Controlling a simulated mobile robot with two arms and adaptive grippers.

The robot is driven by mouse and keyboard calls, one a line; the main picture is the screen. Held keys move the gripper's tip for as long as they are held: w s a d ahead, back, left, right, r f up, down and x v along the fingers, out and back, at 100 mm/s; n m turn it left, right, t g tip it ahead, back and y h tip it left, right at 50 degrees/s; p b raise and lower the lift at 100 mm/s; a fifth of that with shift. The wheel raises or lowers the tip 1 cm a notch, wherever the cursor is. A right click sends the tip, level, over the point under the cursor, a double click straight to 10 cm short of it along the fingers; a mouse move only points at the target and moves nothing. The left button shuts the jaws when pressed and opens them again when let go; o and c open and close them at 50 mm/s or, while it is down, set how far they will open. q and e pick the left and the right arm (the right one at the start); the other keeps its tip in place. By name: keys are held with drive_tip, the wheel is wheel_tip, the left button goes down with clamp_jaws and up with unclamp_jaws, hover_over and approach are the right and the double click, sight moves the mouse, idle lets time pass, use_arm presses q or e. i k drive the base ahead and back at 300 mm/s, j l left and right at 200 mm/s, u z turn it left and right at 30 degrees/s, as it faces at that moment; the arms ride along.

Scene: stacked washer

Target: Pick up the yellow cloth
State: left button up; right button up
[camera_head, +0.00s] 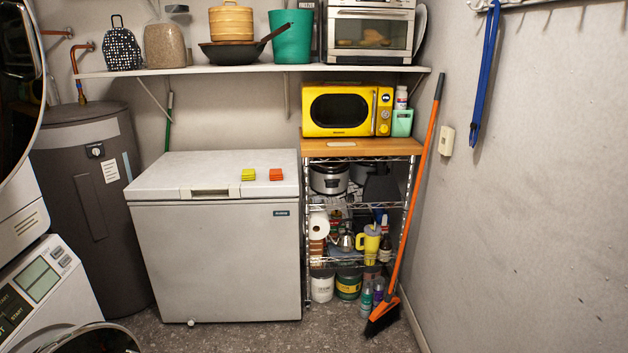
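A small yellow folded item (248,175), which looks like the yellow cloth, lies flat on the lid of the white chest freezer (190,173). An orange-red item (276,174) of similar size lies just to its right, with a small gap between them. Neither of my grippers shows in the head view, so nothing is seen near the cloth.
A wire shelf rack with a wooden top (360,147) and yellow microwave (346,110) stands right of the freezer. An orange broom (412,190) leans beside it. A grey tank (88,190) and white machine (45,290) stand left. Floor in front is open.

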sight(246, 174)
drive_tip(key=i+z, duration=0.25)
drive_tip(key=i, duration=0.35)
drive_tip(key=i+j+z, duration=0.3)
drive_tip(key=i, duration=0.3)
